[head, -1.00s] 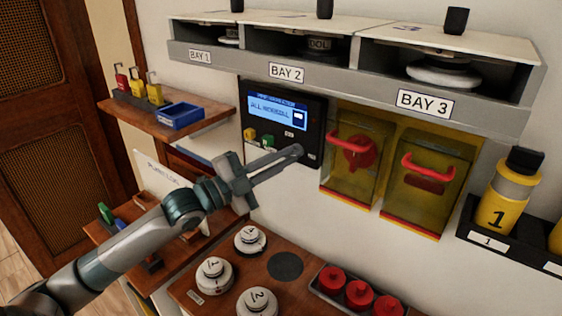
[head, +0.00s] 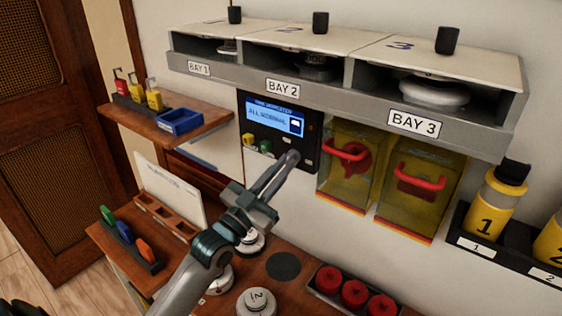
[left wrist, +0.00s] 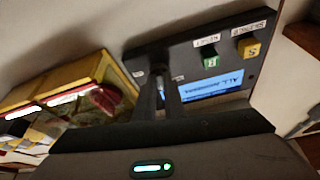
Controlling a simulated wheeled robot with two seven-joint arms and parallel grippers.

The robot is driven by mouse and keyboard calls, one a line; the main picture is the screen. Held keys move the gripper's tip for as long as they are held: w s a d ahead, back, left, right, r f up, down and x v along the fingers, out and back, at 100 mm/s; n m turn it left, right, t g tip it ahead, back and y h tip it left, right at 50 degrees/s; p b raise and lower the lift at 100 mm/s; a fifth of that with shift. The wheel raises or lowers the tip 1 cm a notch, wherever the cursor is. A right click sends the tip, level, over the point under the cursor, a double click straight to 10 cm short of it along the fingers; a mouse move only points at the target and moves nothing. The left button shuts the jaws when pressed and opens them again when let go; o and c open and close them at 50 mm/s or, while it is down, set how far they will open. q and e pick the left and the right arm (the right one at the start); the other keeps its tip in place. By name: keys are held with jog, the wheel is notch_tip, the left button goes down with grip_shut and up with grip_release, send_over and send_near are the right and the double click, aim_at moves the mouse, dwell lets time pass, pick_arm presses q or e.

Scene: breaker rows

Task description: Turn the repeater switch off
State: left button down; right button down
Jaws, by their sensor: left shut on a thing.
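The repeater panel (head: 305,130) is a black box on the wall under the bays. Its lit blue screen (head: 275,118) reads "ALL NORMAL". It also shows upside down in the left wrist view (left wrist: 225,70). My left gripper (head: 291,157) has its long fingers together at the lower right of the panel face, closed on a small part there that looks like the repeater switch. The fingertips hide that part, so I cannot tell its position. A yellow button (head: 249,139) and a green button (head: 266,147) are left of the fingertips. My right gripper is not in view.
Two yellow-framed clear covers with red handles (head: 345,150) (head: 420,180) hang right of the panel. The grey bay shelf (head: 345,108) juts out above. Below are a wooden counter with white knobs (head: 257,301) and a tray of red caps (head: 354,294).

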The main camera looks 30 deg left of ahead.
pick_arm(q)
jog(key=shift+r+n+y+p, duration=0.15)
jog(key=shift+n+y+p, duration=0.2)
jog(key=shift+n, duration=0.45)
jog(key=shift+r+n+y+p, duration=0.15)
jog(key=shift+n+y+p, duration=0.2)
jog(key=shift+n, duration=0.45)
jog(key=shift+d, duration=0.1)
jog(key=c, duration=1.8)
grip_release()
jog(key=shift+f, duration=0.1)
jog(key=shift+c, duration=0.2)
jog(key=shift+f, duration=0.1)
jog(key=shift+w+d+f, duration=0.1)
